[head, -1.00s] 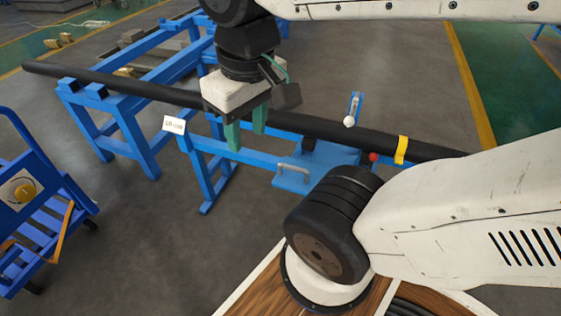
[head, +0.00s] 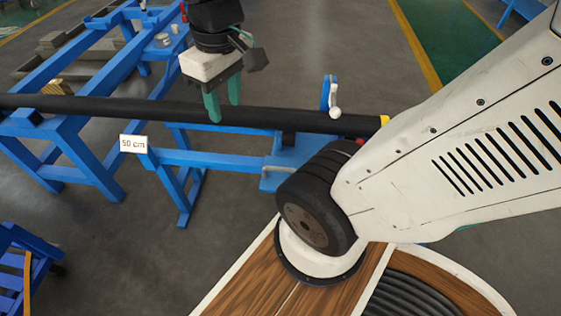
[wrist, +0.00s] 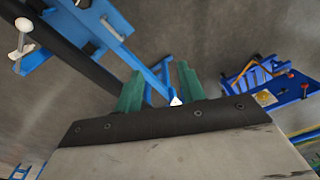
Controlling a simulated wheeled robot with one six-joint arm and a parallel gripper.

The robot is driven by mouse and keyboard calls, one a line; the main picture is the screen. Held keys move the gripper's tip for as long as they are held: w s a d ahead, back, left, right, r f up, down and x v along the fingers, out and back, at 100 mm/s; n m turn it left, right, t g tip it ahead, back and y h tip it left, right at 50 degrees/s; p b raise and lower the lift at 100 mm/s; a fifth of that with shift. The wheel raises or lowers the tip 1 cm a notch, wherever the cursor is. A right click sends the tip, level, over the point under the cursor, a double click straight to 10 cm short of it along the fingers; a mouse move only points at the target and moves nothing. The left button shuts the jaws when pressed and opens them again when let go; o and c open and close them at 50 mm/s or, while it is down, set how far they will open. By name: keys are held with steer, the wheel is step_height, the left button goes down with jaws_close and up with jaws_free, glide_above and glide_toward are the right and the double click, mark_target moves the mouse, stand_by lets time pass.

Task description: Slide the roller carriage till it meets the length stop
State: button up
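The roller carriage (head: 300,150) is a blue plate with a grey bar handle (head: 279,171), under a long black pipe, partly hidden by my arm. In the wrist view the carriage (wrist: 88,17) is at the upper left. A white "50 cm" sign (head: 133,144) stands at the left end of the blue rail (head: 215,159); I cannot tell a separate length stop. Clear rail lies between sign and carriage. My gripper (head: 223,105) points down near the pipe, left of the handle and apart from it. Its green fingers are apart and empty, also in the wrist view (wrist: 160,88).
The black pipe (head: 90,105) rests across a blue stand (head: 75,150) at left. A white-knobbed lever (head: 335,100) rises behind the pipe. A blue cart (head: 30,262) is at the lower left. Bare floor lies in front of the rail.

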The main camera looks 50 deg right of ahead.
steer(key=w+d+f+n, duration=0.1)
steer(key=w+d+f, duration=0.3)
steer(key=w+f, duration=0.1)
steer(key=n+g+y, duration=0.2)
steer(key=n, duration=0.2)
glide_toward(276, 167)
steer(key=x, duration=0.8)
steer(key=shift+f, duration=0.3)
